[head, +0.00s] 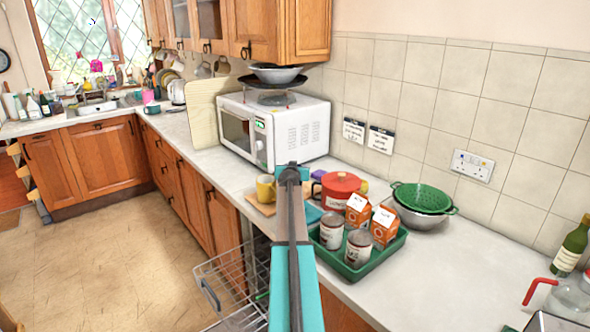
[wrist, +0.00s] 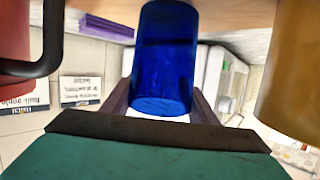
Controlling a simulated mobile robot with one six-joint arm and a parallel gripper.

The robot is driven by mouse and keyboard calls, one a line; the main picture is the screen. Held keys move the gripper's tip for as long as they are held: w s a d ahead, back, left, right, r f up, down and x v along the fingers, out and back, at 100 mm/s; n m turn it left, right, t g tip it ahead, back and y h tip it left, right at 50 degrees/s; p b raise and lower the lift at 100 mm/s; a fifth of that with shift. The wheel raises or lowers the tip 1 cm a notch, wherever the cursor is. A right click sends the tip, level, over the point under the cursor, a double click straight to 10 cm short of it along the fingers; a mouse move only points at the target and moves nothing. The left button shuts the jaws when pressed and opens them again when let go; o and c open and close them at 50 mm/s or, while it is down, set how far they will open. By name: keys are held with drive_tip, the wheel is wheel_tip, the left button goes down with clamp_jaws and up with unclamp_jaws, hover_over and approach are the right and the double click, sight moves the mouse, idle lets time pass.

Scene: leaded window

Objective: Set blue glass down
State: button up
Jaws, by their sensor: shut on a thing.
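The blue glass (wrist: 165,60) is in the wrist view, between the two dark fingers of my gripper (wrist: 160,100). My gripper is shut on it. A wooden board (wrist: 235,17) shows at the top edge of the wrist view; I cannot tell whether the glass touches it. In the head view my gripper (head: 292,172) is over the counter in front of the microwave, and the glass is mostly or wholly hidden behind it. A yellow mug (head: 265,189) stands on the wooden board (head: 258,209), just left of my gripper.
A red pot (head: 338,188) stands close to the right of my gripper. The microwave (head: 273,130) is behind. A green colander (head: 420,197) sits in a bowl. A pulled-out wire rack (head: 235,285) is below the counter.

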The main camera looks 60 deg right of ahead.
drive_tip(key=shift+f+b, duration=0.3)
drive_tip(key=o, duration=1.4)
drive_tip(key=shift+r, duration=0.1)
drive_tip(key=shift+r+b, duration=0.55)
drive_tip(key=shift+r, duration=0.6)
drive_tip(key=shift+s+d+f+b+v, duration=0.1)
drive_tip(key=shift+s+f+b+v, duration=0.45)
drive_tip(key=shift+v, duration=2.1)
drive_tip(key=shift+s+d+f+b+v, duration=0.2)
drive_tip(key=shift+b+v, duration=0.5)
drive_tip(key=shift+v, duration=1.95)
drive_tip(key=shift+s+a+f+b+v, duration=0.1)
drive_tip(key=shift+s+f+b+v, duration=0.45)
drive_tip(key=shift+v, duration=2.1)
drive_tip(key=shift+w+r, duration=0.2)
drive_tip(key=shift+r, duration=0.05)
